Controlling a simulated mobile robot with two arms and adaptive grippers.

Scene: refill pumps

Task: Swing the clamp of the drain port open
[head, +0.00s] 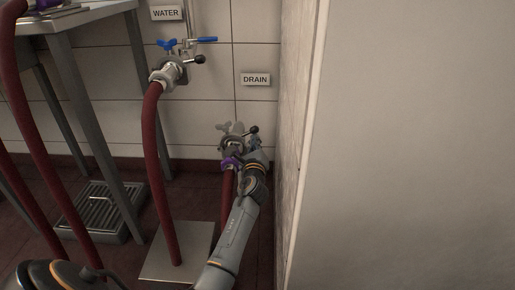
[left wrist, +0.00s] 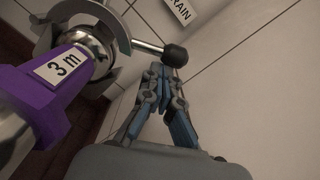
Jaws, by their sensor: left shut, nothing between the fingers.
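The drain port clamp (head: 232,145) is a metal ring on the wall below the DRAIN sign (head: 255,79). In the left wrist view the clamp (left wrist: 118,25) is at the top left, around the joint of a hose with a purple collar (left wrist: 65,80) tagged "3 m". Its metal lever ends in a black knob (left wrist: 175,55), pointing right. My left gripper (left wrist: 162,72) is shut and empty, its fingertips just below the knob; whether they touch it I cannot tell. In the head view the left gripper (head: 254,150) is beside the port, partly hidden by its own wrist. My right gripper is not in view.
The WATER port (head: 170,72) with blue handles and a red hose (head: 156,170) is to the left. A metal table (head: 85,95) stands further left, with a floor grate (head: 98,210) under it. A wall edge (head: 293,150) is close on the right of my left arm.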

